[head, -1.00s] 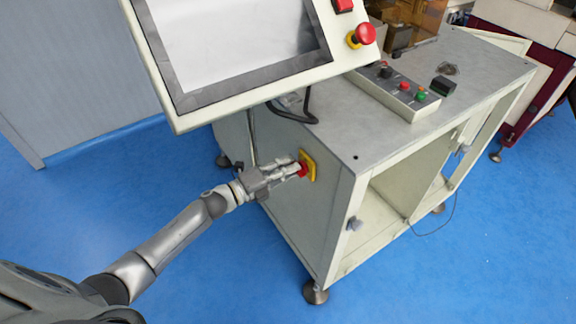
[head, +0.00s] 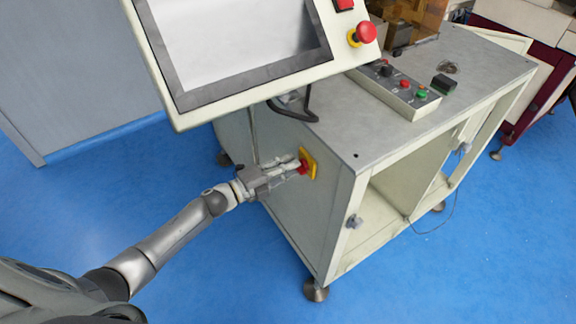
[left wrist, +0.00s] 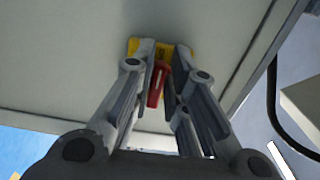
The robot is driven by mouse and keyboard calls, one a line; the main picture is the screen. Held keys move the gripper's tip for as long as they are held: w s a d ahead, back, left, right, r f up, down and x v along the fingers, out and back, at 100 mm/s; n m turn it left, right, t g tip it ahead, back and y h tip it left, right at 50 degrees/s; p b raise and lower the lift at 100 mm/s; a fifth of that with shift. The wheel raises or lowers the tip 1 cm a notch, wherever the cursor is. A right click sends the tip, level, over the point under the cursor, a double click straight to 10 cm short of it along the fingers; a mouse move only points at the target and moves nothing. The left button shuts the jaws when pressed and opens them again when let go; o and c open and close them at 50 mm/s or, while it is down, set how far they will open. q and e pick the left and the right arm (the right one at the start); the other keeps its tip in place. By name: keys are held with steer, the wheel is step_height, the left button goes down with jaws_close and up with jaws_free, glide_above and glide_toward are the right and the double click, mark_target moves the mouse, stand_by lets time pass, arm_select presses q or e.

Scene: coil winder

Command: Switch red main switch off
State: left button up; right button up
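The red main switch (head: 303,168) sits on a yellow plate (head: 311,163) on the left side panel of the machine cabinet. My left gripper (head: 296,167) is at the switch, its fingers pointing at the panel. In the left wrist view the red handle (left wrist: 158,84) stands between the two fingers of my left gripper (left wrist: 162,60), slightly tilted. The fingers are apart, one on each side of the handle, and seem not clamped on it. The yellow plate (left wrist: 146,46) shows behind the fingertips, partly hidden by them. My right gripper is not in view.
A screen panel (head: 240,40) with a red emergency button (head: 366,32) overhangs the cabinet above my left arm. A control box (head: 395,90) lies on the cabinet top (head: 440,135). A black cable (head: 300,115) hangs under the screen. Blue floor (head: 220,270) is free in front.

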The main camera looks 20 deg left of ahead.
arm_select(q)
steer(key=shift+o, duration=1.3)
steer(key=v, duration=1.2)
steer(key=shift+f, duration=0.1)
steer(key=s+a+f+n+y, duration=0.1)
steer(key=a+f+n+y, duration=0.2)
steer(key=f, duration=0.4)
steer(key=s+a+f+n+y, duration=0.1)
steer(key=a+f+n+y, duration=0.15)
steer(key=f+n, duration=0.4)
steer(key=s+f+n+g+y, duration=0.25)
steer(key=s+f, duration=0.25)
steer(key=f, duration=0.4)
steer(key=s+f+n+g+y, duration=0.2)
steer(key=s+f+n, duration=0.1)
steer(key=s+f, duration=0.4)
steer(key=s+d+f+n+g, duration=0.2)
steer(key=s+f, duration=0.3)
steer(key=s, duration=0.4)
steer(key=s+d+f+n+g, duration=0.3)
steer(key=s+f, duration=0.3)
steer(key=s, duration=0.3)
steer(key=s+d+f+n+g+y, duration=0.1)
steer(key=s+d+f+n+g, duration=0.2)
steer(key=s, duration=0.7)
step_height(320, 180, down, 3)
steer(key=shift+d+r+g, duration=0.2)
steer(key=shift+r+g, duration=0.05)
steer(key=shift+g, duration=0.1)
